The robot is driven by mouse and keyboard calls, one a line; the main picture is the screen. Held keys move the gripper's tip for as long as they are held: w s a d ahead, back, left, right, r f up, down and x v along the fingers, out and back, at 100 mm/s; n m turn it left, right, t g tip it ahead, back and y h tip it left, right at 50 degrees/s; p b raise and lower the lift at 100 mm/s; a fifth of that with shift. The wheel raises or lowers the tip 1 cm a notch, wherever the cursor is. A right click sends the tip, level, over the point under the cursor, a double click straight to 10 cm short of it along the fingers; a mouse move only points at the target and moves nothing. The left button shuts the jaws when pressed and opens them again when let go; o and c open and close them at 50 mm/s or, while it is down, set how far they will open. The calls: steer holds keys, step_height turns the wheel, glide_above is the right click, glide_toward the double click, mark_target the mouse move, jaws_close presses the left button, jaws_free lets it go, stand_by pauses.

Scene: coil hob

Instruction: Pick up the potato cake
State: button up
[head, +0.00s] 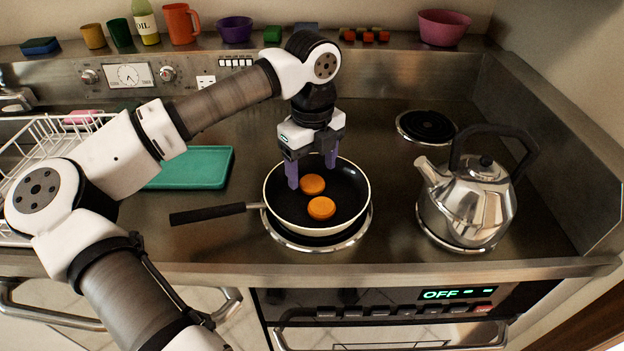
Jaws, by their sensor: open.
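Two round orange-brown cakes lie in the frying pan (352,219), which sits on a front coil. One potato cake (313,184) lies near the pan's middle; the other potato cake (321,208) lies just in front of it. The picture does not tell which of the two is meant. My gripper (312,178) points down over the back of the pan, its two purple fingers apart. The fingers appear just behind and to either side of the farther cake. Nothing is between them that I can see as gripped; I cannot tell how high the tips are.
The pan's black handle (208,213) points left. A steel kettle (468,202) stands right of the pan, with an empty coil (427,126) behind it. A green board (194,168) lies left. Cups and bowls line the back ledge.

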mark_target(312, 185)
steer(key=shift+f, duration=1.3)
steer(key=c, duration=1)
steer(key=shift+c, duration=0.2)
steer(key=shift+r, duration=0.15)
